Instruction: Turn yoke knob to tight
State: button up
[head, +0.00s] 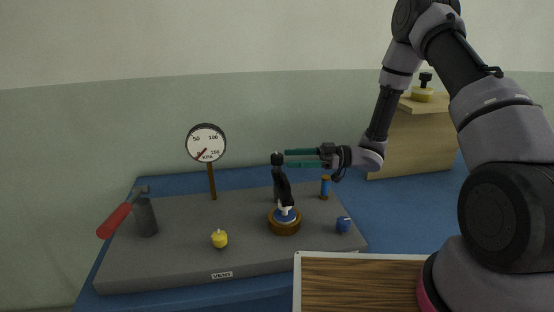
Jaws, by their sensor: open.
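A black yoke-like upright (283,189) stands slightly tilted on a round wooden base (284,228) with a blue and white piece at its foot. A small dark knob (277,158) tops it; I take this as the yoke knob, and no tight mark is readable. My gripper (287,159) reaches in level from the right with two teal fingers, one above the other. They are open with a gap between them. The fingertips are right beside the knob in the picture; I cannot tell if they touch it or stand around it.
A grey slab (170,262) carries a round gauge (206,143) on a post, a grey cylinder (146,216) with a red handle, a yellow knob (219,239), a blue knob (343,224) and an orange-blue bottle (325,188). A wooden box (412,142) stands back right.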

aim_at(277, 158)
jog(key=shift+s+a, duration=0.2)
jog(key=shift+a, duration=1.15)
jog(key=shift+s+a, duration=0.15)
jog(key=shift+a, duration=1.2)
grip_shut()
